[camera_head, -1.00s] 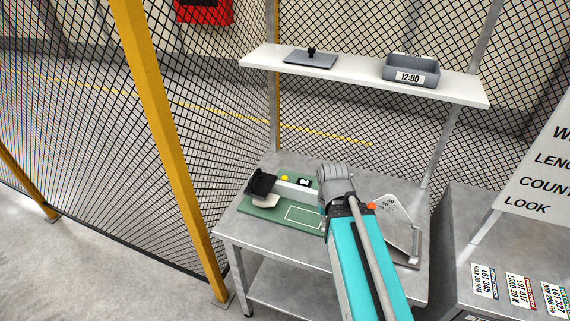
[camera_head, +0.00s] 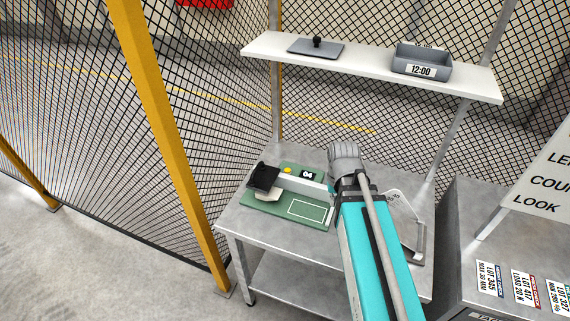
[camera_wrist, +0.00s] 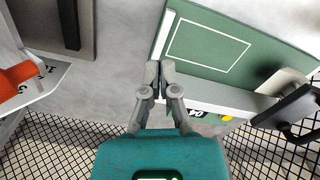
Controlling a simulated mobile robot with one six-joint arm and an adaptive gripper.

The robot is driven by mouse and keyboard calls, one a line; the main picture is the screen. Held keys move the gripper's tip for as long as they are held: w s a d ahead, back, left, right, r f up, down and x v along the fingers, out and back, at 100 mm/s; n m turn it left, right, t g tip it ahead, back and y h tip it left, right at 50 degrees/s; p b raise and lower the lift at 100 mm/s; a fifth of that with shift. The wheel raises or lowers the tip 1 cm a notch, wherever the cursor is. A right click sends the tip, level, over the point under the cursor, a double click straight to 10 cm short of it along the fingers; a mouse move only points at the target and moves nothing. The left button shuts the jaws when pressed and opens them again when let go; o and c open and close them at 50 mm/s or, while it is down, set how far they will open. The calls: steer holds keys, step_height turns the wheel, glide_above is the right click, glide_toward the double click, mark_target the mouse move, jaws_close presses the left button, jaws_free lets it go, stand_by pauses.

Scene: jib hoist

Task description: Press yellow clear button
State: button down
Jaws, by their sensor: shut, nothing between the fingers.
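The yellow button (camera_head: 287,169) is a small round cap on the green strip at the back of the counter fixture on the bench, left of the black display (camera_head: 307,174) reading 04. In the wrist view the yellow button (camera_wrist: 227,118) shows partly, past the grey bar and beside the display (camera_wrist: 196,113). My gripper (camera_wrist: 160,68) is shut and empty. In that view its fingertips appear over the end of the grey bar, left of the button and apart from it. I cannot tell their height. In the head view my arm hides the fingers.
The fixture has a green base (camera_head: 290,208), a grey bar (camera_head: 302,184) and a black block (camera_head: 264,176) left of the button. A tilted label plate (camera_wrist: 35,80) with an orange part stands opposite. A shelf (camera_head: 370,68) spans above the bench; wire mesh stands behind.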

mark_target(287, 169)
steer(key=shift+m, duration=0.8)
steer(key=w+a+r+p, duration=0.1)
steer(key=w, duration=0.2)
steer(key=w+a+r+p, duration=0.1)
steer(key=w+a+r, duration=0.1)
steer(key=w, duration=0.1)
steer(key=w+a+r+p, duration=0.1)
steer(key=w+p, duration=0.1)
steer(key=w, duration=0.2)
steer(key=shift+a+r, duration=0.15)
steer(key=shift+r, duration=0.15)
steer(key=w+a+r+m+p, duration=0.2)
steer(key=w+a+r+p, duration=0.2)
steer(key=w+a, duration=0.5)
steer(key=shift+w+a+r+m, duration=0.2)
steer(key=shift+w+m, duration=0.1)
steer(key=shift+w, duration=0.5)
steer(key=shift+f, duration=0.15)
step_height(287, 169, down, 14)
steer(key=b, duration=1.3)
steer(key=shift+b, duration=0.35)
